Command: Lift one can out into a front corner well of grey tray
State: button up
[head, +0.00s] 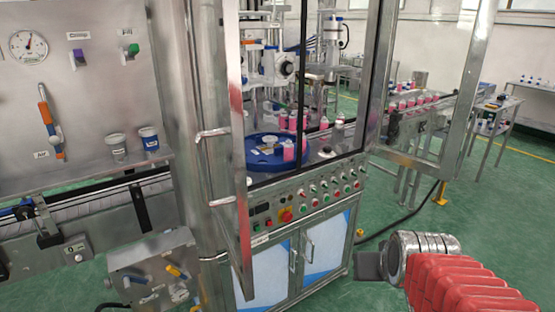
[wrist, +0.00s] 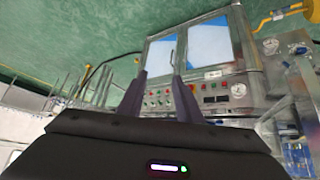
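Pink cans (head: 288,151) stand on a round blue turntable (head: 262,163) inside the glazed machine, in the head view. More pink cans (head: 408,103) stand in a row farther back, to the right of the cabinet. I cannot make out a grey tray with wells in either view. In the wrist view, the two dark fingers of my gripper (wrist: 159,78) stand apart with nothing between them, pointing toward the machine's button panel (wrist: 185,97), which is some distance away. In the head view my arm is at the lower right, outside the machine; its fingers are not clear there.
A framed glass door (head: 237,225) stands open at the cabinet's front left. Another glazed panel (head: 432,85) sticks out at the right. The button panel (head: 300,204) runs below the turntable. A steel wall with a gauge (head: 28,46) fills the left. Green floor (head: 395,218) is open at the right.

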jog(key=s+a+r+n+g+y, duration=0.1)
jog(key=s+a, duration=0.8)
jog(key=s, duration=0.2)
jog(key=shift+n+g+y, duration=0.4)
jog(key=shift+r, duration=0.1)
